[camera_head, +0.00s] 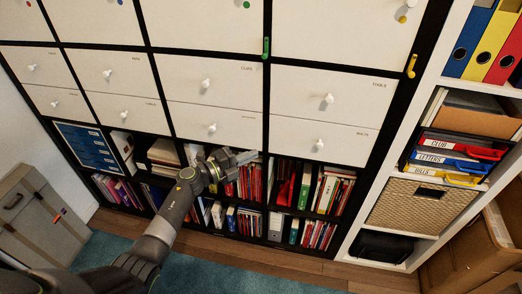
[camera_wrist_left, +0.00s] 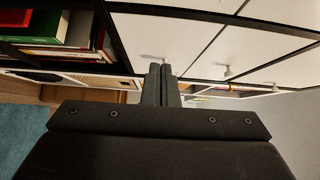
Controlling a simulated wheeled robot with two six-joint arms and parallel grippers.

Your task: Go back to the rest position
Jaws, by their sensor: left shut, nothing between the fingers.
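My left arm reaches up from the bottom left in the head view, and its gripper (camera_head: 244,157) is in front of the shelf, near the lower edge of the drawers. In the left wrist view the two dark fingers (camera_wrist_left: 161,84) are together, with nothing between them. The white drawer fronts (camera_head: 226,85) with round knobs (camera_head: 206,83) are closed. I cannot tell whether the gripper touches the drawer edge. My right gripper does not show in either view.
Books and binders (camera_head: 308,190) fill the open compartments below the drawers. A white side shelf (camera_head: 349,250) with a wicker basket (camera_head: 407,206) and labelled trays (camera_head: 452,155) stands at right. A grey case (camera_head: 38,219) is at left. Blue carpet (camera_head: 215,266) lies in front.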

